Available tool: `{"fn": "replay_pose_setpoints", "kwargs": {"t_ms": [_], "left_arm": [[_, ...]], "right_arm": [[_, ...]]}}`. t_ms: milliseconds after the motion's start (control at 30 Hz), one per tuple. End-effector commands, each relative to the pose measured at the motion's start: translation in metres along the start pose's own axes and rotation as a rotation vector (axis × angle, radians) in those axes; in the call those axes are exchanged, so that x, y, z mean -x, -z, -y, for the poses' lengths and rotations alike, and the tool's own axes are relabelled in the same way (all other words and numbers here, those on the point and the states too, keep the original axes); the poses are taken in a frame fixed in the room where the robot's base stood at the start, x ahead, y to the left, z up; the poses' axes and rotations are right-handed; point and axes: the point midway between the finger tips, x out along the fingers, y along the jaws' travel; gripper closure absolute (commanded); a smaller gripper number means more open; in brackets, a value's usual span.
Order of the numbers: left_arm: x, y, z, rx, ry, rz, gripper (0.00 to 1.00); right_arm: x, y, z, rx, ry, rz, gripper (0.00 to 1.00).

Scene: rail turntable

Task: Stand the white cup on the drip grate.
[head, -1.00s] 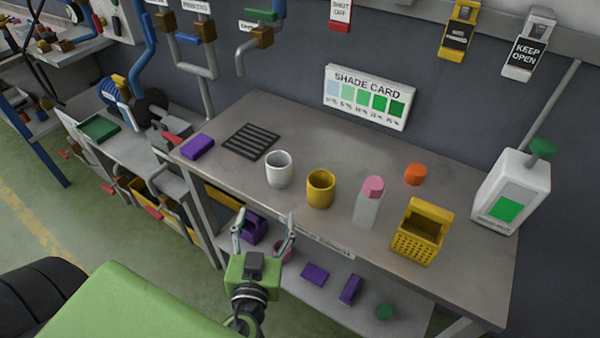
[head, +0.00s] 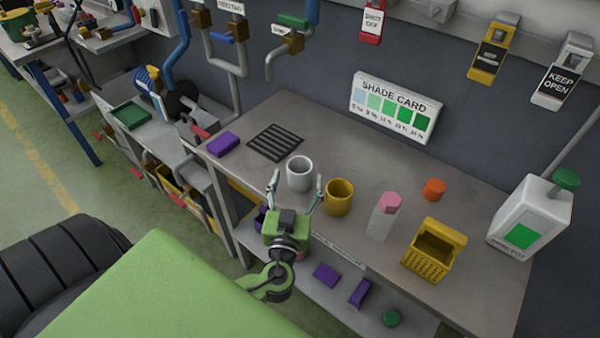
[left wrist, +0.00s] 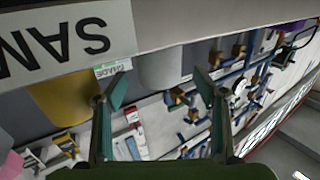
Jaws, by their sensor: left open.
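The white cup (head: 299,172) stands upright on the grey bench, between the grate and the yellow cup. The drip grate (head: 275,142) is a dark slatted rectangle lying bare on the bench, behind and left of the cup. My left gripper (head: 296,188) is open and empty at the bench's front edge, its fingers pointing toward the white cup. In the left wrist view the white cup (left wrist: 160,68) shows ahead between the open fingers, partly hidden by the bench edge. I cannot tell whether a finger touches it. My right gripper is not in view.
The yellow cup (head: 339,199) stands close on the right. Beyond it are a pink-capped bottle (head: 382,220), an orange cap (head: 433,189) and a yellow basket (head: 432,255). A purple block (head: 223,144) lies left of the grate. The bench edge (left wrist: 200,22) crosses the wrist view.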

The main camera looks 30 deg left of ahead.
Motion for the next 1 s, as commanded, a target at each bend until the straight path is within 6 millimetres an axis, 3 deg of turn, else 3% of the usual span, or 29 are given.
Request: {"fn": "replay_pose_setpoints", "kwargs": {"t_ms": [100, 300, 600, 767, 1000], "left_arm": [[-0.017, 0.007, 0.0, -0.002, 0.001, -0.003, 0.35], [-0.039, 0.003, 0.0, -0.002, 0.001, 0.0, 0.35], [-0.042, 0.0, 0.0, 0.0, 0.0, 0.001, 0.35], [-0.042, 0.0, 0.0, 0.0, 0.0, 0.001, 0.74], [-0.042, 0.001, 0.0, 0.0, 0.0, 0.001, 0.78]], "right_arm": [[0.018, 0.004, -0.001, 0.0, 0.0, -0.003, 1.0], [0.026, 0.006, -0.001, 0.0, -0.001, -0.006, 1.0], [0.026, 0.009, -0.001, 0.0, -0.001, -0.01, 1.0], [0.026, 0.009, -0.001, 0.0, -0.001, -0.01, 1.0], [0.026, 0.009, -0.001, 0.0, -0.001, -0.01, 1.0]]}}
